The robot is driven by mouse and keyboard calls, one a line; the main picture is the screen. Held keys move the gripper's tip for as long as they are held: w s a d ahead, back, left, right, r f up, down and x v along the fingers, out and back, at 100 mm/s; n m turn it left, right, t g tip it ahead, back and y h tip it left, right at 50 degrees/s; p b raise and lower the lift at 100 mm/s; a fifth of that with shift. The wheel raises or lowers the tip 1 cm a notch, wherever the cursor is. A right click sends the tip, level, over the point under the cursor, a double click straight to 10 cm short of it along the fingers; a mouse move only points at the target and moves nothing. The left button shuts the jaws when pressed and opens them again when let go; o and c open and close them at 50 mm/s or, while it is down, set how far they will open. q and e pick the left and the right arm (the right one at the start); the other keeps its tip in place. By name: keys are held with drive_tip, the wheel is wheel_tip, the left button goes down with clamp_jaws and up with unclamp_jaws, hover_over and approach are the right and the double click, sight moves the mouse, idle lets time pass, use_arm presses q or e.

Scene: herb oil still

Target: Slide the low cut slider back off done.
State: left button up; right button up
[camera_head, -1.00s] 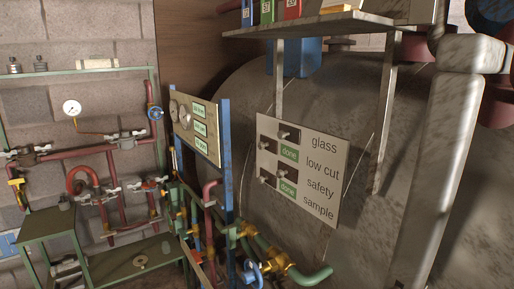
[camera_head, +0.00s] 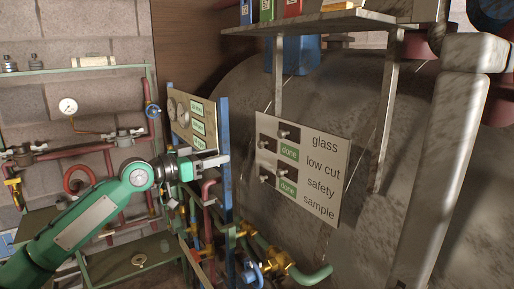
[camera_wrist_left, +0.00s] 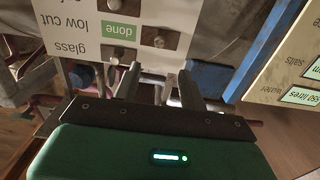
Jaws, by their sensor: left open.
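A pale panel (camera_head: 318,180) carries rows of sliders marked glass, low cut, safety and sample. In the low cut row the green done label (camera_wrist_left: 121,30) is uncovered. The low cut slider knob (camera_wrist_left: 159,41) stands at the other end of its slot, away from the words. The glass knob (camera_wrist_left: 113,57) is nearer its word. The wrist view shows the panel upside down. My left gripper (camera_head: 222,159) is left of the panel, by a blue post. In the left wrist view its fingers (camera_wrist_left: 159,88) are apart and empty, not touching a knob. My right gripper is out of view.
A gauge board (camera_head: 181,140) on blue posts (camera_head: 226,185) stands close beside my left gripper. Pipes and brass valves (camera_head: 274,262) lie below. A metal shelf (camera_head: 300,24) hangs above the panel; a large grey tank (camera_head: 345,90) is behind it.

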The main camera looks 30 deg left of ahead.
sight(259, 146)
use_arm(q)
drive_tip(key=p+x, duration=0.4)
drive_tip(key=x, duration=0.2)
drive_tip(key=p+x, duration=0.4)
drive_tip(key=x, duration=0.2)
drive_tip(key=shift+w+r, duration=0.15)
drive_tip(key=shift+r, duration=0.1)
drive_tip(key=shift+w+d+f+p, duration=0.2)
drive_tip(key=shift+w+d+p, duration=0.15)
drive_tip(key=shift+w+p, duration=0.25)
drive_tip(key=shift+w, duration=0.1)
clamp_jaws()
